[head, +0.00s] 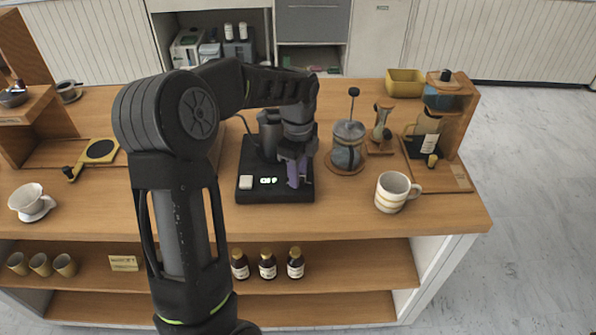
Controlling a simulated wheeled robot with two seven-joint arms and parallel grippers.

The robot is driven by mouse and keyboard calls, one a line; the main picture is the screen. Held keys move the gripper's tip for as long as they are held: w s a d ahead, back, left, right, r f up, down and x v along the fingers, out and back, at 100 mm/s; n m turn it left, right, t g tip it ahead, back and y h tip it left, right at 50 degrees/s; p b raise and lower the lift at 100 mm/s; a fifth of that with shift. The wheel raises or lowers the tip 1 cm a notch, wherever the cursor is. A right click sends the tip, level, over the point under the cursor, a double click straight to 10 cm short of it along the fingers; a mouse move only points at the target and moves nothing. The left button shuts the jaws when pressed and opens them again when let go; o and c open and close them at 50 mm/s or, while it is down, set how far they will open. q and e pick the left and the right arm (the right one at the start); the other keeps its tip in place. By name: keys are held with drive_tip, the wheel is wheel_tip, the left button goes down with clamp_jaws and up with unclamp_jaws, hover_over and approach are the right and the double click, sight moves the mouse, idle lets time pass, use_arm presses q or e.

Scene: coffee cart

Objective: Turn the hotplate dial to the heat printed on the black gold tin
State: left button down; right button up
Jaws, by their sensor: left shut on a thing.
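The black hotplate (252,168) sits on the wooden counter near the middle, with a dark kettle-like vessel (268,130) on it. Its front panel has a pale square button (246,182) at the left and a small lit display (268,181) that seems to read OFF. My left gripper (295,182) points down at the right end of this panel, its purplish fingers shut on what seems to be the dial, which they hide. I cannot make out a black gold tin; my left arm covers part of the counter. My right gripper is out of view.
A French press (348,148) stands close right of the hotplate, with a striped mug (392,192) farther right. A wooden stand with a glass brewer (428,133) is at the right end. Several bottles (267,266) stand on the shelf below.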

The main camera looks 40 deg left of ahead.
use_arm(q)
drive_tip(key=shift+m, duration=0.6)
drive_tip(key=c, duration=1.1)
unclamp_jaws()
drive_tip(key=shift+r, duration=0.1)
wheel_tip(320, 180, up, 8)
drive_tip(key=shift+f+b, duration=0.15)
drive_tip(key=shift+b, duration=0.3)
drive_tip(key=shift+f, duration=0.1)
